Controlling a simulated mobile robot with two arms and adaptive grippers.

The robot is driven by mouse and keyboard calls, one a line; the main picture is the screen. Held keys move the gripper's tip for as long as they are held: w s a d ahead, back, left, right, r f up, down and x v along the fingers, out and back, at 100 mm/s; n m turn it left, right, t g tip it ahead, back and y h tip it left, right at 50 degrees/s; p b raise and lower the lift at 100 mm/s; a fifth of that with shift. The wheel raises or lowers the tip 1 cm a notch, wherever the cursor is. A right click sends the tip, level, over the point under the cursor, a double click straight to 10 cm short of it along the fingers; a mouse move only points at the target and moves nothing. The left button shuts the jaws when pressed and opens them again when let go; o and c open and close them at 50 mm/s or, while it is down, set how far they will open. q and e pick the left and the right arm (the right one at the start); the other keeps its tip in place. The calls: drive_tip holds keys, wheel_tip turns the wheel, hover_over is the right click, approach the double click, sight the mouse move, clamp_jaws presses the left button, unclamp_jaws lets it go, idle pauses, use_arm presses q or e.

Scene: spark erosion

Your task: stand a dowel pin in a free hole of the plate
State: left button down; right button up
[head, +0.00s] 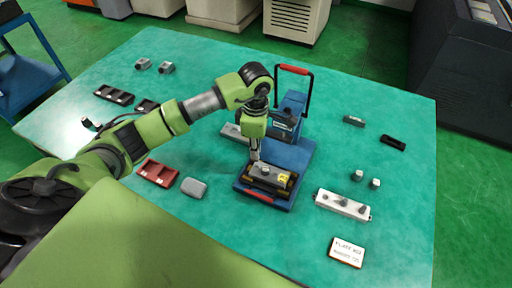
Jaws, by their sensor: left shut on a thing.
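My left gripper (255,156) reaches down from above, its fingers close together over the dark block-like plate (268,179) on the front part of the blue fixture (296,158). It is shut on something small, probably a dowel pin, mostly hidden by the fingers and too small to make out. The plate has a grey top, brassy ends and a yellow label; its holes are too small to tell apart. I cannot tell whether the held thing touches the plate. My right gripper is not in view.
A tall black handle with a red grip (295,70) rises behind the arm. A pale strip with several knobs (342,204) and a white sign (347,252) lie right. A red tray (157,172) and grey block (194,187) lie left.

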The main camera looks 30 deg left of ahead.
use_arm(q)
drive_tip(key=shift+f+b, duration=1)
drive_tip(key=shift+f, duration=0.95)
drive_tip(key=shift+f+b, duration=0.5)
drive_tip(key=shift+b, duration=0.05)
drive_tip(key=shift+f, duration=0.15)
drive_tip(key=c, duration=2)
unclamp_jaws()
wheel_tip(320, 180, up, 12)
